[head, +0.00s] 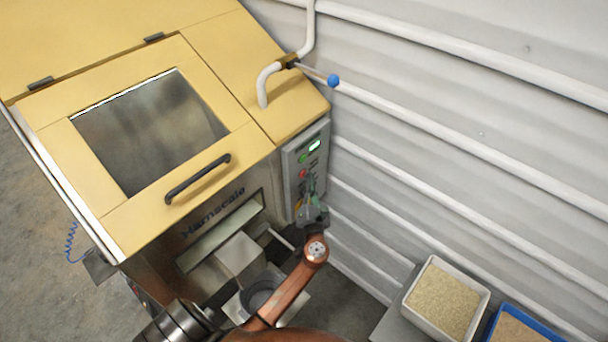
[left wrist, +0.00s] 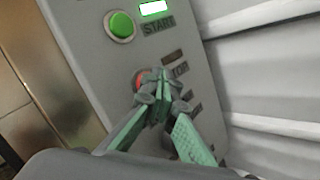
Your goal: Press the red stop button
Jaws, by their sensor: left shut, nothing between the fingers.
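The red stop button (head: 302,174) is on the grey control panel (head: 291,190) at the hopper's right side. In the left wrist view only the left part of the red button (left wrist: 139,79) shows; the fingertips cover the rest. My left gripper (head: 310,182) is shut and empty, with its green fingers pointing at the panel just below and beside the button. In the left wrist view the closed fingertips (left wrist: 158,82) overlap the button. I cannot tell whether they touch it. My right gripper is not in view.
The green start button (left wrist: 120,26) and a lit green display (left wrist: 154,8) are above the red button. A yellow hopper lid with a black handle (head: 198,178) is to the left. A ribbed wall (head: 430,160) and a tray of grain (head: 445,298) are to the right.

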